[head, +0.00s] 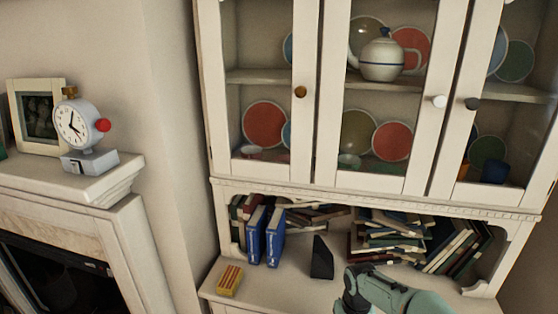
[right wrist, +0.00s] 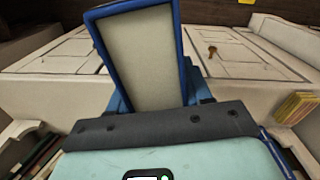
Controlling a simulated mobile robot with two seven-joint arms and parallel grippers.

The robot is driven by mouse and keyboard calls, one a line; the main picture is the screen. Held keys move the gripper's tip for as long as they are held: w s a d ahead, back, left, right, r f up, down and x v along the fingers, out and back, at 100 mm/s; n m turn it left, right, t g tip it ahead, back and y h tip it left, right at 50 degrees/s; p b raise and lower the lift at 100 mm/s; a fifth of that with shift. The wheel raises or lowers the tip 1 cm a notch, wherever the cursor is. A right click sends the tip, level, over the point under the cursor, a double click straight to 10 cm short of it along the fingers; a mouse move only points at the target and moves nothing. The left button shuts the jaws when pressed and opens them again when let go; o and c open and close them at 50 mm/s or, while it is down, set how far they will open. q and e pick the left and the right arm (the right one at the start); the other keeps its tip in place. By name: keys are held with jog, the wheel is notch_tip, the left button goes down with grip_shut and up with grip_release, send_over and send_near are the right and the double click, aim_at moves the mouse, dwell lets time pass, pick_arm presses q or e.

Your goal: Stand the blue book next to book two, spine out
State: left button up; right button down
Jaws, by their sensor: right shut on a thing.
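Two blue books stand upright with spines out on the cabinet's open shelf, a left one (head: 255,234) and a right one (head: 274,238); I cannot tell for sure which is book two. My right gripper (head: 346,296) is in front of the shelf near the bottom of the head view. In the right wrist view it is shut on another blue book (right wrist: 140,58), whose cream page edges face the camera within blue covers. That held book is not visible in the head view. My left gripper is in neither view.
A dark wedge-shaped block (head: 321,258) stands on the shelf, with bare shelf between it and the blue books. Piled books (head: 385,232) and leaning books (head: 455,248) fill the right side. A yellow box (head: 230,281) lies at the front left.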

jog(key=s+f, duration=0.2)
jog(key=f, duration=0.1)
jog(key=s+a+f, duration=0.1)
jog(key=s+f, duration=0.2)
jog(key=shift+s+a+f, duration=0.1)
jog(key=shift+a+f, duration=0.05)
jog(key=shift+f, duration=0.1)
